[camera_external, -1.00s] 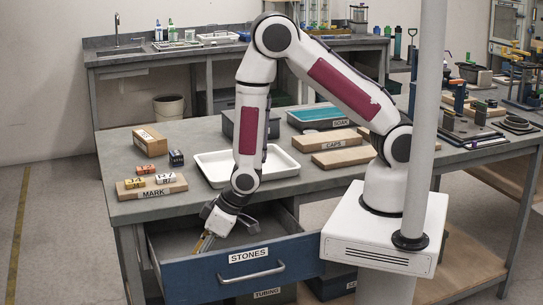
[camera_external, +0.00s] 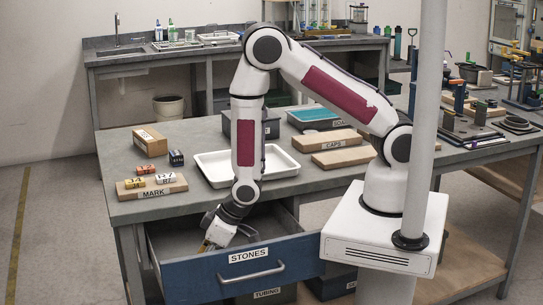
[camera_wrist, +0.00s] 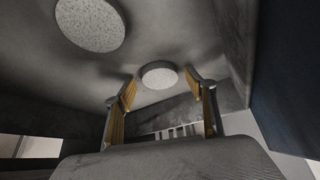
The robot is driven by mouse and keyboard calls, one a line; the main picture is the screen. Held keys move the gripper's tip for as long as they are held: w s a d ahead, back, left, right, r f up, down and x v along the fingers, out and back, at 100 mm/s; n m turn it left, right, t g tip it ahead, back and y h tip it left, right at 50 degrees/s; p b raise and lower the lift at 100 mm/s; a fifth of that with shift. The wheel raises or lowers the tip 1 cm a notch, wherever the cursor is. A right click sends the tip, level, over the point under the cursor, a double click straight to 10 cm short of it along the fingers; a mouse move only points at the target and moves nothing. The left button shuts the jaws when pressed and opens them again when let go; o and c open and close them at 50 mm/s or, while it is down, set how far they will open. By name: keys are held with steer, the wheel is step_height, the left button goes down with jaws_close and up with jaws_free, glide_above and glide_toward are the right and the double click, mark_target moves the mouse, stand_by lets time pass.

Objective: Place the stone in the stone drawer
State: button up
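The blue-fronted drawer (camera_external: 215,275) labelled STONES is pulled out under the bench. My gripper (camera_external: 206,248) is low inside it, pointing down. In the wrist view my gripper (camera_wrist: 161,84) has its two yellow-padded fingers apart. A pale speckled round stone (camera_wrist: 158,75) shows between and just beyond the fingertips, with no clear grip on it. A second, similar stone (camera_wrist: 90,24) shows at the upper left of the wrist view, apart from the fingers. The stones cannot be made out in the external view.
The drawer walls stand close around my gripper. On the bench above are an empty-looking white tray (camera_external: 212,182), a MARK board (camera_external: 130,191) with several number blocks, wooden CAPS boards (camera_external: 318,143) and dark boxes. The bench's front edge lies just behind my wrist.

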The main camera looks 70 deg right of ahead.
steer(key=shift+r, duration=0.1)
stand_by(0.3)
steer(key=shift+v, duration=0.95)
steer(key=v, duration=1)
steer(key=shift+r, duration=0.1)
stand_by(0.5)
